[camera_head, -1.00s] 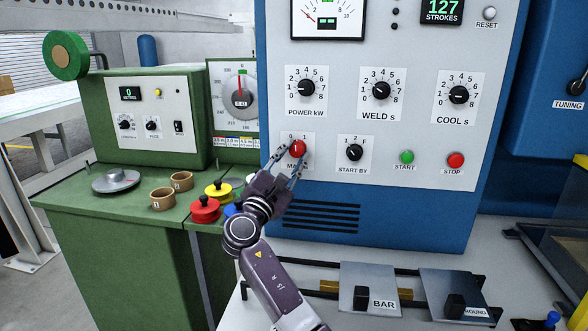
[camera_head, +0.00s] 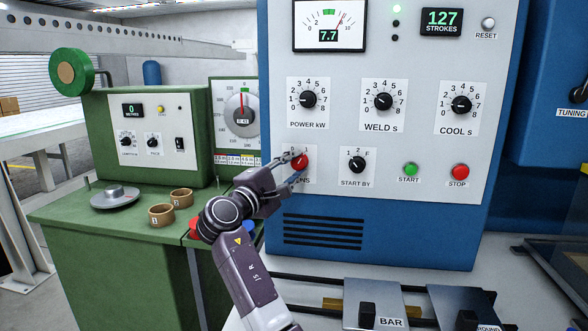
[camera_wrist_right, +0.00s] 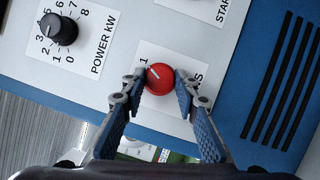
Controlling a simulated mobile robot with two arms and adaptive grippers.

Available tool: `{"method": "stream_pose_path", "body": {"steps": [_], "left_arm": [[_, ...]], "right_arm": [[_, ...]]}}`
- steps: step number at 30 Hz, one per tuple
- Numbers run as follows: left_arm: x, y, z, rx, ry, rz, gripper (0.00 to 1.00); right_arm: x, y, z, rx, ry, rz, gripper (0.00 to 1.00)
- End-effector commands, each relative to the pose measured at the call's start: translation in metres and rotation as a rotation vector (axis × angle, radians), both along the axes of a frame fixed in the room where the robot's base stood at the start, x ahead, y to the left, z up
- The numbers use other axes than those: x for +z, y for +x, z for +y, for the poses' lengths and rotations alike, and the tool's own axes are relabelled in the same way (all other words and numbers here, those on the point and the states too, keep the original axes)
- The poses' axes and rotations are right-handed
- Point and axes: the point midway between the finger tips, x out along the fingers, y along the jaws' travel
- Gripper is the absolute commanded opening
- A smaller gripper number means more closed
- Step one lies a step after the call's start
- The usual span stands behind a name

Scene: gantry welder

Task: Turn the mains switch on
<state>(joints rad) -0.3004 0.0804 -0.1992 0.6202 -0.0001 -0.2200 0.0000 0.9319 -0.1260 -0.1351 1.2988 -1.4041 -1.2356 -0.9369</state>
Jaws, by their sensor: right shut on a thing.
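The mains switch (camera_head: 300,161) is a red round knob on a white plate, low on the left of the welder's grey panel. In the right wrist view the red knob (camera_wrist_right: 159,79) has a white mark pointing toward the printed 1. My right gripper (camera_head: 292,168) reaches it from the left, with one finger on each side of the knob, shut on it. The fingers (camera_wrist_right: 160,86) cover part of the plate and the MAINS lettering. My left gripper is not in view.
The START BY knob (camera_head: 357,164), green START button (camera_head: 411,169) and red STOP button (camera_head: 460,172) lie to the right. A green cabinet (camera_head: 110,255) stands left.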

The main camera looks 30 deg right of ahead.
Motion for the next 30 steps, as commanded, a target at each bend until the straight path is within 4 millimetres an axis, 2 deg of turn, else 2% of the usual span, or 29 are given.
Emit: {"method": "stream_pose_path", "body": {"steps": [12,13,17,26,30], "left_arm": [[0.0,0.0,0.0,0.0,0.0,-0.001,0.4],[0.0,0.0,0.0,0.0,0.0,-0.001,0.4],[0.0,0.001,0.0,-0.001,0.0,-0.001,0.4],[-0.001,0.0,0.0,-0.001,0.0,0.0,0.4],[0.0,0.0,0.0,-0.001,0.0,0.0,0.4]], "right_arm": [[-0.003,-0.001,0.0,-0.003,0.013,-0.001,0.04],[-0.004,-0.001,0.0,-0.003,0.013,-0.001,0.3],[-0.003,0.0,0.0,-0.002,0.011,-0.001,0.44],[-0.001,-0.001,0.001,-0.001,0.008,-0.004,0.46],[-0.002,-0.007,0.012,0.002,0.007,-0.004,0.46]]}}
